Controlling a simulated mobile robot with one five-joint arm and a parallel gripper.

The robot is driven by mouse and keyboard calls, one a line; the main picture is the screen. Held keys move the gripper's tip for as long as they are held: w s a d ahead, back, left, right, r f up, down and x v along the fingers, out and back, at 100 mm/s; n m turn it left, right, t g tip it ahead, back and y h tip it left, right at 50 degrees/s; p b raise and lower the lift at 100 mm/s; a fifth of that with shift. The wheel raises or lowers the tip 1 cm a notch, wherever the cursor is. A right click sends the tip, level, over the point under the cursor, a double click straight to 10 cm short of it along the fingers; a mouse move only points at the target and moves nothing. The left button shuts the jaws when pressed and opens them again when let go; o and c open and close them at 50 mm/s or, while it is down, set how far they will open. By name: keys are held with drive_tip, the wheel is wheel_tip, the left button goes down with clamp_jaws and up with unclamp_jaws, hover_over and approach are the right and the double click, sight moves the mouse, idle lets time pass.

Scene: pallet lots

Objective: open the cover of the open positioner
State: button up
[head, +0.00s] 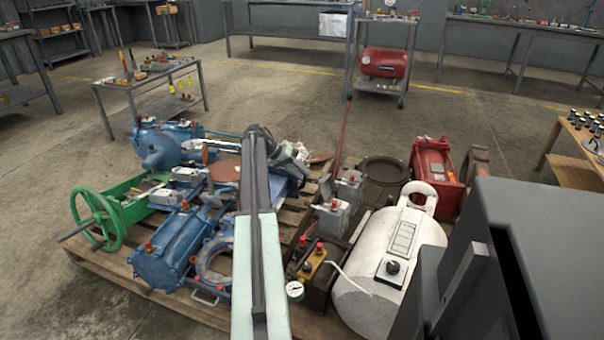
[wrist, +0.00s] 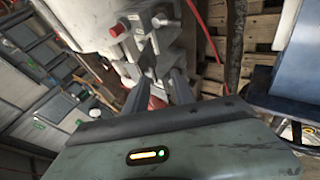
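In the wrist view a light grey valve positioner (wrist: 150,45) with a red cap (wrist: 118,29) lies just beyond my gripper (wrist: 164,84). The two dark fingers stand apart, with a gap between them, and point at its housing. Whether they touch it, I cannot tell. A red part shows low between the fingers. In the head view my arm reaches over the pallet and hides what lies under it; the fingertips are not clear there. Grey box-shaped units with red caps (head: 331,218) stand right of my arm. Which unit has the open cover, I cannot tell.
The pallet (head: 130,290) is crowded: blue actuators (head: 163,262), a green handwheel (head: 97,220), a white tank (head: 375,290), a red actuator (head: 433,168) and a pressure gauge (head: 295,291). A tool trolley (head: 150,75) stands behind on the left.

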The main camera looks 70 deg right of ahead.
drive_tip(key=p+v, duration=0.5)
drive_tip(key=v, duration=0.2)
drive_tip(key=shift+w+r, duration=0.3)
drive_tip(key=shift+a, duration=0.1)
